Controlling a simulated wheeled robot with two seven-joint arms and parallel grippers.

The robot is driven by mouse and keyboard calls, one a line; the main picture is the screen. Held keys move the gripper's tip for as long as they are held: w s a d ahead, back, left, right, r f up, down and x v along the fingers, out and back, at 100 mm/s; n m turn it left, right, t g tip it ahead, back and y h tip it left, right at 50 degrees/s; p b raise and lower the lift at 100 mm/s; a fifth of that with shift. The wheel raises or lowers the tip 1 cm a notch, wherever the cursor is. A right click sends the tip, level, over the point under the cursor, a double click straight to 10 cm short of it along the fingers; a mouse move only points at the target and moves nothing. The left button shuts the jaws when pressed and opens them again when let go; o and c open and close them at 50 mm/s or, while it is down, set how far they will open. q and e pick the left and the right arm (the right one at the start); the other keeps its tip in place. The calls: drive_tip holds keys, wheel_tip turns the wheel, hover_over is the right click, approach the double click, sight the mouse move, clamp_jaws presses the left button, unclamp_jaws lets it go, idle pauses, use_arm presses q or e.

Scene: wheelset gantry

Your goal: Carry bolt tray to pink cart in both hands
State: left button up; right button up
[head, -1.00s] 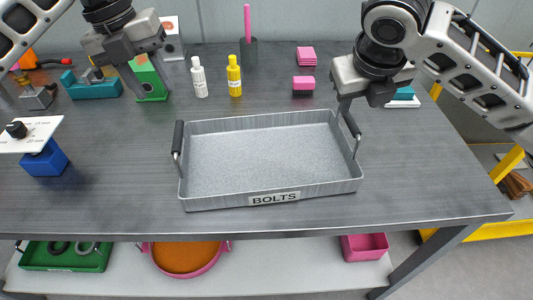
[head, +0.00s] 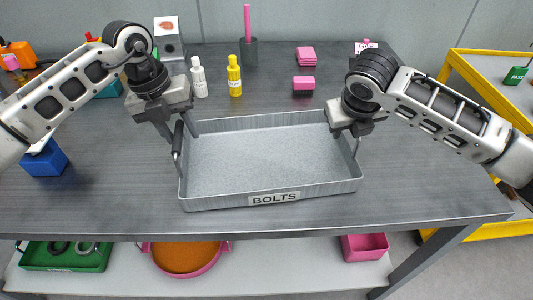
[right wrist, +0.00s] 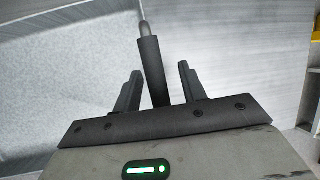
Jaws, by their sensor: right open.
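The grey metal bolt tray (head: 272,199) with a BOLTS label sits on the table, looking empty. It has a dark upright handle at each end. My left gripper (head: 179,131) is open at the left handle (head: 178,143), a finger on each side of it. My right gripper (head: 346,137) is over the right handle, largely hiding it in the head view. In the right wrist view, my right gripper (right wrist: 157,80) is open with the dark handle (right wrist: 151,70) between its fingers, with gaps on both sides. No pink cart shows.
White (head: 199,78) and yellow bottles (head: 234,76), a dark cup (head: 249,52) and pink blocks (head: 303,84) stand behind the tray. A yellow-framed stand (head: 457,68) is at right. The table front is clear.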

use_arm(q)
drive_tip(key=shift+c, duration=0.4)
use_arm(e)
drive_tip(key=shift+c, duration=0.3)
use_arm(q)
clamp_jaws()
use_arm(e)
clamp_jaws()
use_arm(q)
drive_tip(key=shift+r, duration=0.15)
use_arm(e)
drive_tip(key=shift+r, duration=0.15)
